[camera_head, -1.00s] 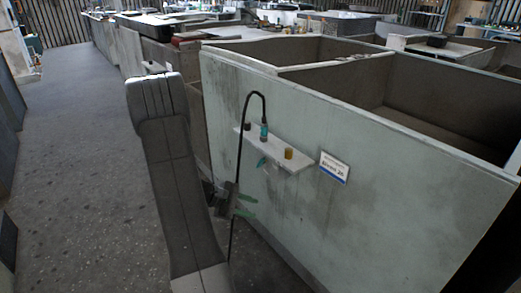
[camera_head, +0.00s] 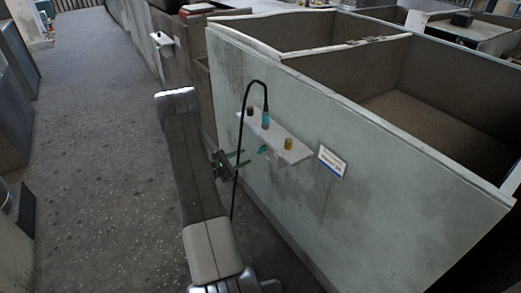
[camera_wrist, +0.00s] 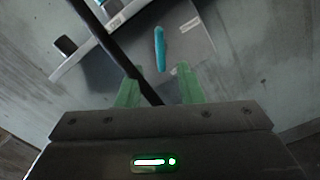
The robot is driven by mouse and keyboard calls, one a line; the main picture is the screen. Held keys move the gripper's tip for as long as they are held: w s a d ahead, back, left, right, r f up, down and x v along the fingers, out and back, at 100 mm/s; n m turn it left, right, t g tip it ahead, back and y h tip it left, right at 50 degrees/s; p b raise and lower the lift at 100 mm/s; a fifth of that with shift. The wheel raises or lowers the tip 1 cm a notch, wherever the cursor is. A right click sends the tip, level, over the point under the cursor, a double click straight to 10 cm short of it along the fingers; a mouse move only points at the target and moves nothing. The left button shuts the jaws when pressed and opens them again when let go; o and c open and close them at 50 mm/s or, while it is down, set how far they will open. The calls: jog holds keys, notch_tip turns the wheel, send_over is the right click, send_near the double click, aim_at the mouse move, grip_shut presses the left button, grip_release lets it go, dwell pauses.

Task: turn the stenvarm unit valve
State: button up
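The teal valve handle (camera_head: 263,149) sits under a pale shelf (camera_head: 280,139) on the side of a light green housing. In the wrist view the teal handle (camera_wrist: 160,48) is long and narrow, ahead of my fingers. My gripper (camera_head: 243,158) is left of the handle, with its green fingers pointing towards the panel. In the wrist view my gripper (camera_wrist: 158,86) is open, its fingers spread apart, and the handle lies beyond the tips, not between them. A white label plate (camera_head: 332,162) is right of the shelf; its print is too small to read surely.
Open floor (camera_head: 90,180) lies left.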

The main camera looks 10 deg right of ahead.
aim_at(259, 151)
jog(key=x, duration=0.8)
jog(key=shift+w+d+f, duration=0.1)
jog(key=shift+w+d, duration=0.05)
jog(key=shift+d, duration=0.25)
grip_shut()
